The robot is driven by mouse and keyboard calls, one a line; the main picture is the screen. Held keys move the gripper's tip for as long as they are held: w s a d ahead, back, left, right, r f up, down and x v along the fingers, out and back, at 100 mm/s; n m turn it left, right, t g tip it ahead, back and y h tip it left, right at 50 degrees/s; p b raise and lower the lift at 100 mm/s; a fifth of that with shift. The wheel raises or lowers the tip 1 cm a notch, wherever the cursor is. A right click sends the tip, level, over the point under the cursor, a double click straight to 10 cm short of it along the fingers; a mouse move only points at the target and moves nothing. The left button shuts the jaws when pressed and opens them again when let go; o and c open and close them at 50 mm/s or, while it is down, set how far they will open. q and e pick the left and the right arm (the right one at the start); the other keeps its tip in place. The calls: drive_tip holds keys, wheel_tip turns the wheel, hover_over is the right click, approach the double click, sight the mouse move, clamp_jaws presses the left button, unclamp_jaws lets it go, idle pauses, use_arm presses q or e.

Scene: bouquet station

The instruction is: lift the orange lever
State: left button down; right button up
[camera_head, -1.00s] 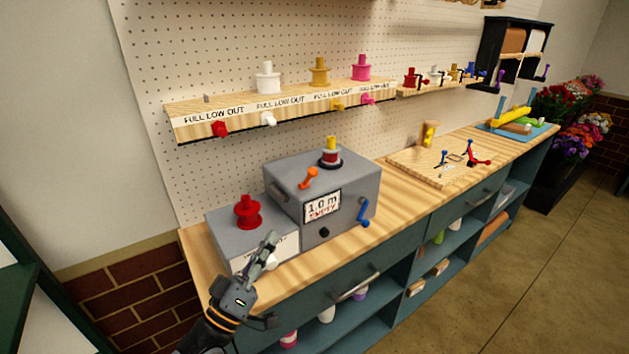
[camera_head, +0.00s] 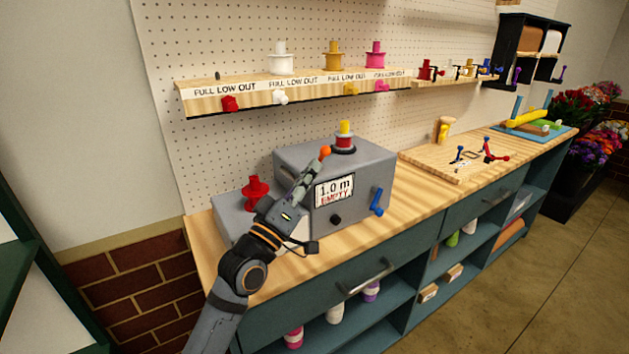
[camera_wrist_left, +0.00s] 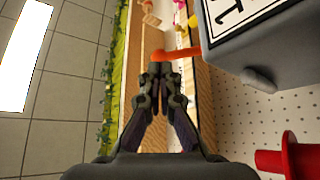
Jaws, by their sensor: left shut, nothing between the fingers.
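The orange lever is on the grey box (camera_head: 292,160) with the "1.0 m EMPTY" label. In the head view only its orange knob (camera_head: 325,151) shows clearly, just past my fingertips; the gripper hides the rest. My left gripper (camera_head: 318,165) reaches up across the front of the box. In the left wrist view the lever (camera_wrist_left: 180,54) sticks out sideways from the box, just beyond the fingertips (camera_wrist_left: 158,68). The fingers are together with nothing between them. Lever and fingertips look very close; I cannot tell whether they touch. My right gripper is not in view.
A red spool (camera_head: 256,191) stands on the lower grey block left of the box. A yellow-topped spool (camera_head: 344,138) stands on top.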

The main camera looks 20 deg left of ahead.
use_arm(q)
drive_tip(key=shift+x, duration=0.85)
